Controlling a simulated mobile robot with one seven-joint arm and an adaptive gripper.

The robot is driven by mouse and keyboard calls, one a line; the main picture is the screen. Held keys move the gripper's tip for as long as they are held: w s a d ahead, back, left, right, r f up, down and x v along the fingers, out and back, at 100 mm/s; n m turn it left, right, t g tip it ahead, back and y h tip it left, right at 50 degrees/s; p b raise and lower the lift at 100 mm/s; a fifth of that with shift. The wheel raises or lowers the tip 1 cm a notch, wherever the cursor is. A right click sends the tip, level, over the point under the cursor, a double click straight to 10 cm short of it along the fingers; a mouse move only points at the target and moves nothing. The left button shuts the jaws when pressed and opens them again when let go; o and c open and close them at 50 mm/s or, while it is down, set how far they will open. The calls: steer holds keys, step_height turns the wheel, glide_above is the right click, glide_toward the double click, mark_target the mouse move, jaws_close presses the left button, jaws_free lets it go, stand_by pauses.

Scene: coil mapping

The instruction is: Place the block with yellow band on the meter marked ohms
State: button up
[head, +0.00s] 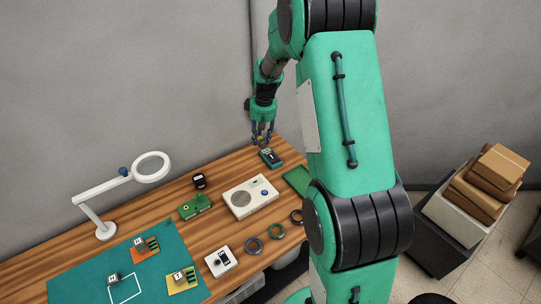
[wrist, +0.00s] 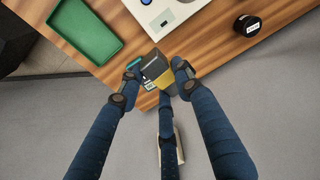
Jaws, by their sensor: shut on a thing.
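In the wrist view my gripper (wrist: 158,78) is shut on the block with yellow band (wrist: 161,76), which is dark grey with a small white label. In the head view my gripper (head: 262,133) is over the far end of the table, just above a dark teal-edged meter (head: 271,159). The held block is too small to make out clearly there. In the wrist view the block and fingers hide most of the meter, with a teal edge (wrist: 134,63) showing. I cannot tell whether block and meter touch. No ohms marking is readable.
A green tray (head: 296,180) and a white unit with a round disc (head: 264,205) stand near the meter. A black round item (head: 199,181), a green device (head: 195,207), coils (head: 277,232), a white dial box (head: 221,262) and a magnifier lamp (head: 104,194) are nearer.

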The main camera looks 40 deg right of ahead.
steer(key=s+d+m, duration=0.1)
steer(key=s+d, duration=0.3)
steer(key=d, duration=0.2)
step_height(320, 180, down, 18)
steer(key=shift+w, duration=0.15)
steer(key=shift+d, duration=0.1)
steer(key=p, duration=0.2)
glide_above(271, 154)
steer(key=shift+s+f, duration=0.4)
steer(key=shift+f, duration=0.35)
steer(key=shift+f+p, duration=0.55)
steer(key=shift+f, duration=1.2)
steer(key=shift+f, duration=0.2)
